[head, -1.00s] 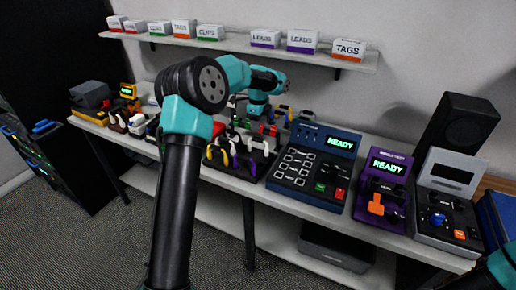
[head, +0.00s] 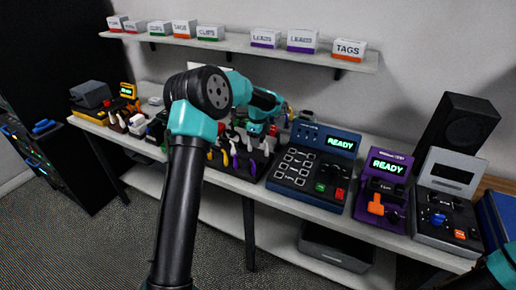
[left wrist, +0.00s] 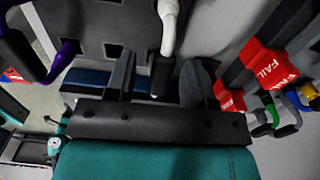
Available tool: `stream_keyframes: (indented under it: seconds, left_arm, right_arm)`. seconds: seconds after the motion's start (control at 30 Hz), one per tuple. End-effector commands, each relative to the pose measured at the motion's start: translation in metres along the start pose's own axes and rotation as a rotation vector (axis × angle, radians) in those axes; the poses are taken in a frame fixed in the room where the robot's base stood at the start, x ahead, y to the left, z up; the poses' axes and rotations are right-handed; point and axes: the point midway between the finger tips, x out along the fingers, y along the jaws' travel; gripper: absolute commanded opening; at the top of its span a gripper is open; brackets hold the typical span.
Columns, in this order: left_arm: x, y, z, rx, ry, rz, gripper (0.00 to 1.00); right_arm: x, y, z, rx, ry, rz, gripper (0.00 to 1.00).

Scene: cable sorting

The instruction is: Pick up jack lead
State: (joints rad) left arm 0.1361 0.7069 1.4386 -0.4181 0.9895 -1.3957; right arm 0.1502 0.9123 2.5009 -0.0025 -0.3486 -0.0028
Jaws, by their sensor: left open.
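In the left wrist view a white lead (left wrist: 169,28) with a black plug end (left wrist: 162,76) comes down between the two dark fingers of my left gripper (left wrist: 158,80). The fingers are apart, one on each side of the plug; I cannot tell whether either touches it. No label shows which lead is the jack lead. My right gripper is not in view; only part of that arm shows at the lower right corner.
A purple lead (left wrist: 66,58) is left of the gripper. Red FAIL tags (left wrist: 270,64) and several coloured leads hang close on its right. The dark rack (left wrist: 105,22) has square holes. Right of it on the bench stand a blue tester (head: 312,165) and a purple tester (head: 382,190).

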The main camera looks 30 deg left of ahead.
Motion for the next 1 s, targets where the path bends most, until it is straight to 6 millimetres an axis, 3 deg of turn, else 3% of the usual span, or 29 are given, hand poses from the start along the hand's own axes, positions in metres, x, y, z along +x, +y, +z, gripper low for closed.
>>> stream_keyframes:
  seconds: [0.2,0.7,1.0]
  left_arm:
    - [0.024,0.0,0.0,0.001,-0.001,0.0,0.49]
    - [0.025,0.0,0.0,0.0,0.0,-0.001,0.49]
    - [0.025,0.0,0.0,0.0,0.0,-0.001,0.2]
  right_arm:
    - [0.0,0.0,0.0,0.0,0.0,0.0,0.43]
    - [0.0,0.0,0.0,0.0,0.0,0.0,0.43]
    - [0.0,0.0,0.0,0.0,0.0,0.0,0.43]
